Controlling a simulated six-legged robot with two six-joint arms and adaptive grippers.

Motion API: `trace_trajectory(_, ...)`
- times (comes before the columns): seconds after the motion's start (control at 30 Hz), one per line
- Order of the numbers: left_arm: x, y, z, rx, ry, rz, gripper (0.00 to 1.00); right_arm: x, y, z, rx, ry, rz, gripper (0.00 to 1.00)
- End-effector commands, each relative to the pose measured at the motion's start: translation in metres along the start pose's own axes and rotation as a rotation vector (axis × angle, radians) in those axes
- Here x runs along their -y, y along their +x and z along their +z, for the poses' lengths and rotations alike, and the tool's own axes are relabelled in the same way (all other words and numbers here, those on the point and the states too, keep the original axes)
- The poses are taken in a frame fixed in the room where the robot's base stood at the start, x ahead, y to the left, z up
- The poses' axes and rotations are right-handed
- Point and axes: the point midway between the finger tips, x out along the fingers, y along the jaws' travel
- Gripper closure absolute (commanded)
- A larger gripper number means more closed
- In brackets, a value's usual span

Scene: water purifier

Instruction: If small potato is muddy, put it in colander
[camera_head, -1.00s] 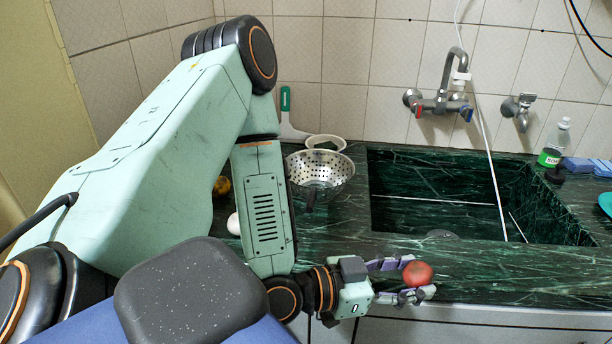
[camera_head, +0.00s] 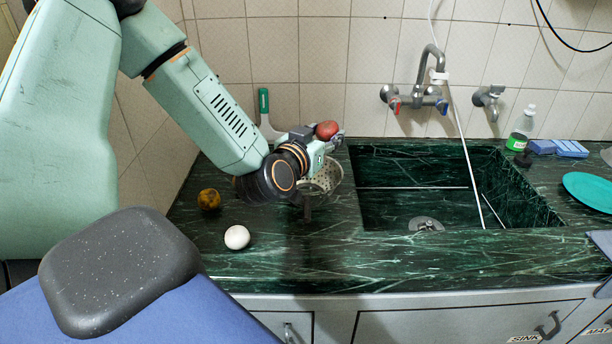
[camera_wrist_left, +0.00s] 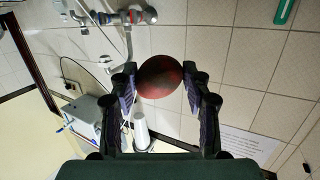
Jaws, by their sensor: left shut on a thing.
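My left gripper (camera_head: 328,137) is shut on a small round reddish thing, which I take to be the small potato (camera_head: 327,130). It hangs above the colander, near the tiled wall. In the left wrist view the potato (camera_wrist_left: 160,77) sits between the two fingers (camera_wrist_left: 162,88), dull red with darker brown patches. The metal colander (camera_head: 333,180) stands on the counter left of the sink, partly hidden behind my left wrist. My right gripper cannot be made out.
A white egg-like thing (camera_head: 237,237) and a brownish-yellow round thing (camera_head: 209,199) lie on the green counter (camera_head: 290,262) at the left. The sink (camera_head: 400,205) is right of the colander. A teal plate (camera_head: 590,190) and bottle (camera_head: 522,128) are further right.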

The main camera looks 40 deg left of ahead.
Motion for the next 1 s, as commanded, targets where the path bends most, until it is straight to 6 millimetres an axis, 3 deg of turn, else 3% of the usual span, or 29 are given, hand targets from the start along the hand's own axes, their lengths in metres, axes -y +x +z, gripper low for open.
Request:
trace_trajectory(0.1, 0.037, 0.011, -0.005, 0.002, -0.024, -0.144, 0.84, 0.000, -0.006, 0.000, 0.000, -0.002, 0.000, 0.60)
trace_trajectory(0.3, 0.067, 0.015, 0.004, 0.004, -0.041, -0.260, 0.84, 0.000, -0.006, 0.000, 0.000, -0.002, 0.000, 0.60)
trace_trajectory(0.57, 0.071, 0.017, 0.015, 0.002, -0.044, -0.267, 0.84, 0.000, 0.006, 0.000, 0.000, -0.001, 0.000, 0.60)
trace_trajectory(1.0, 0.072, 0.022, 0.052, 0.003, -0.044, -0.265, 0.84, 0.000, 0.048, 0.000, 0.000, -0.001, 0.000, 0.60)
